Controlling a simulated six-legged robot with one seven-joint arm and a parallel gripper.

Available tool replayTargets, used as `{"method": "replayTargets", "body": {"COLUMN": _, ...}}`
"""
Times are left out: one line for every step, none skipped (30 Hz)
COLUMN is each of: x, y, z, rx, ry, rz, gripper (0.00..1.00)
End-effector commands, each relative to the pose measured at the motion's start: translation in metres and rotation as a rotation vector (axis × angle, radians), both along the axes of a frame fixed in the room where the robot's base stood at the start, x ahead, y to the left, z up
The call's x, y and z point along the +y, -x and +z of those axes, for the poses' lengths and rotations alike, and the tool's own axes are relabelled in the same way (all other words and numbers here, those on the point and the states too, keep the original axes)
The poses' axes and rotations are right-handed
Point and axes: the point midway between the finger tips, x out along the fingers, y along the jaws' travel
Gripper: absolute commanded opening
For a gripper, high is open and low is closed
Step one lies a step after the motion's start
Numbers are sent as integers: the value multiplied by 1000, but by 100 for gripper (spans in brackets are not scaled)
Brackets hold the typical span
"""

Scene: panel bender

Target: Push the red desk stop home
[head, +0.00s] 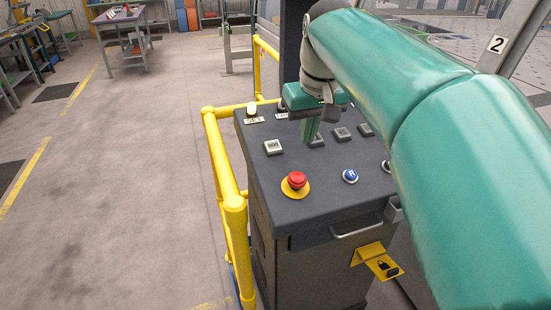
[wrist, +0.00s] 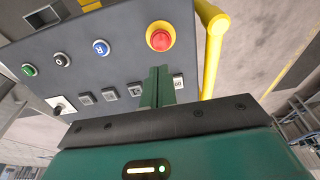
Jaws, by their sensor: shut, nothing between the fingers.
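The red desk stop (head: 296,180) is a round mushroom button on a yellow disc, on the near left part of the dark grey desk top (head: 325,204). It also shows in the wrist view (wrist: 160,39), unobstructed, at the top centre. My gripper (head: 310,139) is shut and empty, its green fingers pointing down over the desk beyond the stop. In the wrist view the fingertips (wrist: 157,70) appear just below the stop, apart from it in the picture. Their exact height over the desk cannot be told.
Square buttons, including a white one (head: 273,147), lie around the fingers. A blue button (head: 350,176) sits right of the stop. A yellow rail (head: 234,205) runs along the desk's left side. A yellow lock bracket (head: 378,260) juts from the front. Open floor lies left.

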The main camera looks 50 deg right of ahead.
Motion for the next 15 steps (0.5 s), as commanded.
{"method": "replayTargets", "body": {"x": -1, "y": -2, "z": -10, "rx": 3, "ry": -3, "rz": 1, "gripper": 0}}
{"method": "replayTargets", "body": {"x": -1, "y": -3, "z": -16, "rx": 4, "ry": -3, "rz": 1, "gripper": 0}}
{"method": "replayTargets", "body": {"x": -2, "y": -5, "z": -24, "rx": 3, "ry": -3, "rz": 1, "gripper": 0}}
{"method": "replayTargets", "body": {"x": -2, "y": -6, "z": -30, "rx": 4, "ry": -3, "rz": 2, "gripper": 0}}
{"method": "replayTargets", "body": {"x": -2, "y": -8, "z": -36, "rx": 4, "ry": -3, "rz": 3, "gripper": 0}}
{"method": "replayTargets", "body": {"x": -3, "y": -10, "z": -44, "rx": 4, "ry": -3, "rz": 3, "gripper": 0}}
{"method": "replayTargets", "body": {"x": -4, "y": -11, "z": -50, "rx": 4, "ry": -3, "rz": 2, "gripper": 0}}
{"method": "replayTargets", "body": {"x": -5, "y": -12, "z": -55, "rx": 4, "ry": -3, "rz": 2, "gripper": 0}}
{"method": "replayTargets", "body": {"x": -6, "y": -14, "z": -63, "rx": 5, "ry": -4, "rz": 2, "gripper": 0}}
{"method": "replayTargets", "body": {"x": -6, "y": -15, "z": -69, "rx": 4, "ry": -3, "rz": 2, "gripper": 0}}
{"method": "replayTargets", "body": {"x": -7, "y": -16, "z": -74, "rx": 4, "ry": -3, "rz": 2, "gripper": 0}}
{"method": "replayTargets", "body": {"x": -8, "y": -17, "z": -82, "rx": 3, "ry": -2, "rz": 2, "gripper": 0}}
{"method": "replayTargets", "body": {"x": -8, "y": -18, "z": -86, "rx": 4, "ry": -3, "rz": 2, "gripper": 0}}
{"method": "replayTargets", "body": {"x": -9, "y": -19, "z": -91, "rx": 5, "ry": -2, "rz": 2, "gripper": 0}}
{"method": "replayTargets", "body": {"x": -9, "y": -20, "z": -97, "rx": 5, "ry": -2, "rz": 2, "gripper": 0}}
